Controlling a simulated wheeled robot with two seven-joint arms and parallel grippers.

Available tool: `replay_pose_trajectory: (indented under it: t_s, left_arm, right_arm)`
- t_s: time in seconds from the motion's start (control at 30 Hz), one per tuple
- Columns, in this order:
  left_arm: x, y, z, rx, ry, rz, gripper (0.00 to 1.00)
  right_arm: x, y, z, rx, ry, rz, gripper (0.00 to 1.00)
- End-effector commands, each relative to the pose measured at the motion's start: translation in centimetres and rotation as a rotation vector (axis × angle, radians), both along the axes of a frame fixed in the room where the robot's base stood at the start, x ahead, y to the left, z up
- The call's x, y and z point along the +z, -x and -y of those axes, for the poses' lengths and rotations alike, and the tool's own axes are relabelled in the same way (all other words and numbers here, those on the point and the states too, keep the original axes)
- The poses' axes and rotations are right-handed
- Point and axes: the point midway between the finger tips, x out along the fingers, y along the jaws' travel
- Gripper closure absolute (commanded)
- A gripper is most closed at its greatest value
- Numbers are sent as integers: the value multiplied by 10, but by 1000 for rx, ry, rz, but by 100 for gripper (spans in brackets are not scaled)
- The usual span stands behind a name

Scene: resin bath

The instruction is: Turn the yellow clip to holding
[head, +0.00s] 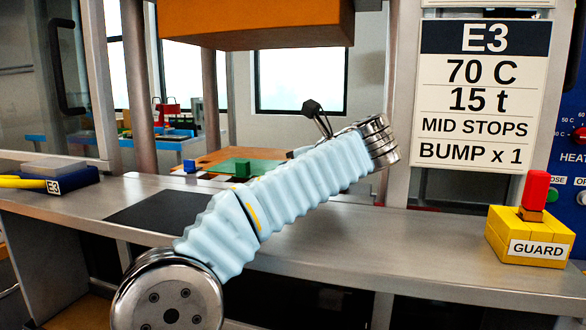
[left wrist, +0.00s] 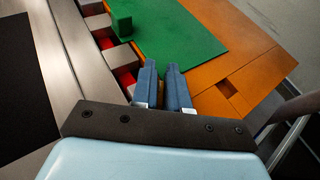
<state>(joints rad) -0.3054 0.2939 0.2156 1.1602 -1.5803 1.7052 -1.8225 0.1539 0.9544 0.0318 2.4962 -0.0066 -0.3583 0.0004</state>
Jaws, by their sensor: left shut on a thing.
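My left gripper (left wrist: 161,78) points down at the near edge of an orange plate (left wrist: 262,75) in the left wrist view. Its two blue fingers are close together, shut on a small yellow piece that I take for the yellow clip (left wrist: 161,97). Only a sliver of the clip shows between the fingers, so its angle cannot be told. My right gripper is in neither view.
A green sheet (left wrist: 180,35) lies on the plate, with a green block (left wrist: 121,23) at its edge. Red gaps between grey blocks line the plate's left side. A yellow GUARD box (head: 526,235) with a red top stands at right. An orange block (head: 255,25) hangs above.

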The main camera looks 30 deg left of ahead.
Motion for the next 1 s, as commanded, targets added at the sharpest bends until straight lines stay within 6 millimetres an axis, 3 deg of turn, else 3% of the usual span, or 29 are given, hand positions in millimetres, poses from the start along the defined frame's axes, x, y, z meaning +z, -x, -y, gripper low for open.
replay_pose_trajectory:
  t_s: [0.03, 0.13, 0.53, 1.0]
  left_arm:
    - [0, 0, 0, -1, 1, 0, 81]
    - [0, 0, 0, -1, 1, 0, 66]
    - [4, 3, 9, -4, 0, 1, 65]
    - [43, 41, 97, -6, 1, 2, 65]
  right_arm:
    - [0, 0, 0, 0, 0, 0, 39]
    - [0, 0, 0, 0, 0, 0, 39]
    - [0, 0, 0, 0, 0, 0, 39]
    - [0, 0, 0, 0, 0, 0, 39]
